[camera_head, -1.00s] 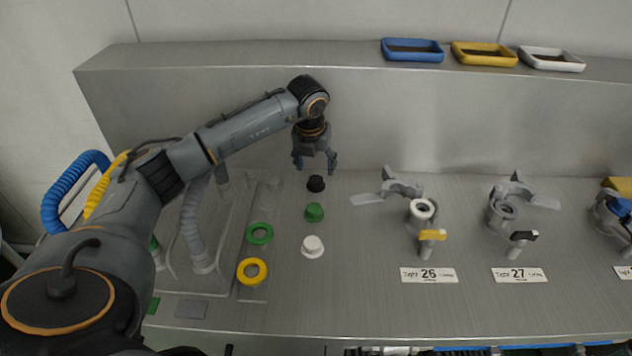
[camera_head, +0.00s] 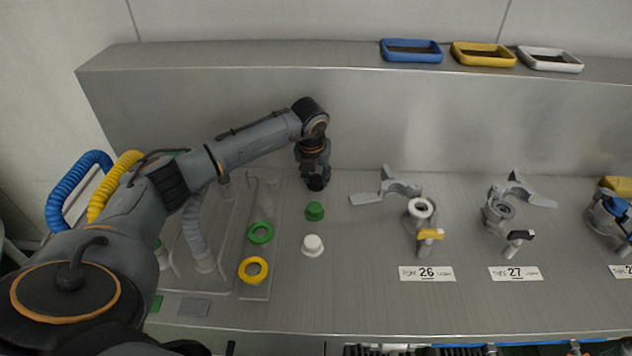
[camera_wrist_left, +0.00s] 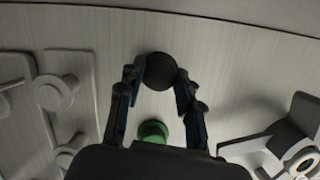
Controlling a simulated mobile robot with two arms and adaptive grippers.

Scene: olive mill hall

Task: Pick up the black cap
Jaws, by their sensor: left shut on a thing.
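The black cap (camera_wrist_left: 160,71) shows as a dark disc between the fingertips in the left wrist view. In the head view the black cap (camera_head: 316,183) is at the lower end of my left gripper (camera_head: 315,178), mostly covered by it. My left gripper, also in the left wrist view (camera_wrist_left: 158,80), is shut on the cap, one finger on each side. It is low at the steel worktop, and I cannot tell whether the cap touches the worktop. My right gripper is not in view.
A green cap (camera_head: 315,211) and a white cap (camera_head: 313,245) stand in front of the gripper. A green ring (camera_head: 260,233) and a yellow ring (camera_head: 253,269) lie to the left. Grey valve fittings (camera_head: 420,209) stand to the right. Coloured trays (camera_head: 412,59) sit on the back ledge.

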